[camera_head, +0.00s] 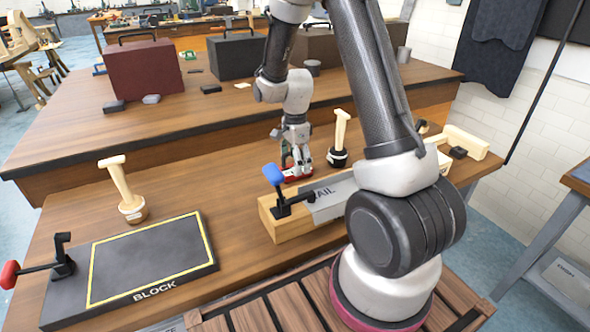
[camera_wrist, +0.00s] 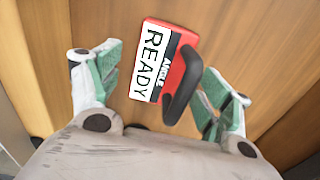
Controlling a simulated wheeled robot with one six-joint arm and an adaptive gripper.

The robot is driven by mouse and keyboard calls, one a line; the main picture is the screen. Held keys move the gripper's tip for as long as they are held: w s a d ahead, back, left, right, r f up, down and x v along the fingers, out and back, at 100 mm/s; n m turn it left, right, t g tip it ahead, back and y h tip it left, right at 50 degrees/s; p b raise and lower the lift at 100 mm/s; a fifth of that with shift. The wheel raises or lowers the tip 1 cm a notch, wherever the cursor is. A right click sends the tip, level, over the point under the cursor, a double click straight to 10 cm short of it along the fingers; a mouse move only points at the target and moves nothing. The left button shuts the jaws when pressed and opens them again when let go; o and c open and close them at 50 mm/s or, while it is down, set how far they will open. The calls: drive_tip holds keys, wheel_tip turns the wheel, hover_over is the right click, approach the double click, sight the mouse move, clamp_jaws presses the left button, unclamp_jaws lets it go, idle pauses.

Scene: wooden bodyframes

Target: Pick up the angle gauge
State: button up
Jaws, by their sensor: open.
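The angle gauge (camera_wrist: 155,62) is a small red block with a white and black label reading "READY" and "ANGLE" and a black curved handle. It lies on the wooden table, and in the head view its red edge (camera_head: 297,178) shows below my gripper. My gripper (camera_wrist: 165,85) is open, with its green-padded fingers on either side of the gauge. The right finger is close to the handle; I cannot tell if they touch. In the head view my gripper (camera_head: 296,163) is low over the table.
A wooden box with a grey plate (camera_head: 330,198) and a blue-knobbed lever (camera_head: 273,175) stands just in front of my gripper. A wooden-handled tool in a dark cup (camera_head: 338,155) stands close at the right. The black BLOCK plate (camera_head: 150,258) lies at left. Table between is clear.

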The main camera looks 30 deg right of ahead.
wheel_tip(320, 180, down, 2)
drive_tip(key=shift+f, duration=0.2)
